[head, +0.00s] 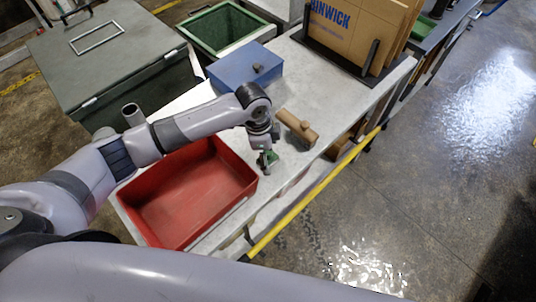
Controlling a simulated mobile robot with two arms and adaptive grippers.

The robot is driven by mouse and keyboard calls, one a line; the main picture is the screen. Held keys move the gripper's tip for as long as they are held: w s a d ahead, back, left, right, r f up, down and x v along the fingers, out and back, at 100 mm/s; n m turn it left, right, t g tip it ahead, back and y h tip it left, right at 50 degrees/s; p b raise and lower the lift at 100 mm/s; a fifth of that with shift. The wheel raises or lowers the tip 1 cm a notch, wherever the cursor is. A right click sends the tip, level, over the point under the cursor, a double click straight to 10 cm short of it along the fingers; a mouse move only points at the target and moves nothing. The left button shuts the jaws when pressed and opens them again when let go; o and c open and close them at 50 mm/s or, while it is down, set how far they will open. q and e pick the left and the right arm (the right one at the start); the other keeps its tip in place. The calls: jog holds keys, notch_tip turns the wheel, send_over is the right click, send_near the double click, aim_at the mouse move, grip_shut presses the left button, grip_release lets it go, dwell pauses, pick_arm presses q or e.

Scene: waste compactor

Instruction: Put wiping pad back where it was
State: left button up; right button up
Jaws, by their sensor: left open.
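A brown block with a small raised knob (297,127) lies on the grey worktop (215,98); it may be the wiping pad, but I cannot tell for sure. My left gripper (267,162) points down near the worktop's front edge, beside the red tray's right corner and in front of the brown block. It is open and apart from the block. Something green shows at its fingers; I cannot tell if it is part of the gripper. My right gripper is out of view.
An empty red tray (243,178) stands on the worktop below my left arm. A blue box (240,72) and cardboard sheets in a dark rack (345,30) stand behind. A green bin (214,30) and dark lidded container (115,60) are farther left. A yellow rail (312,198) runs along the front.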

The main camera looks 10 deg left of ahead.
pick_arm(q)
notch_tip(320, 180, up, 11)
jog(key=a+b, duration=0.1)
jog(key=shift+s+a, duration=0.15)
jog(key=shift+a, duration=0.1)
dwell(0.4)
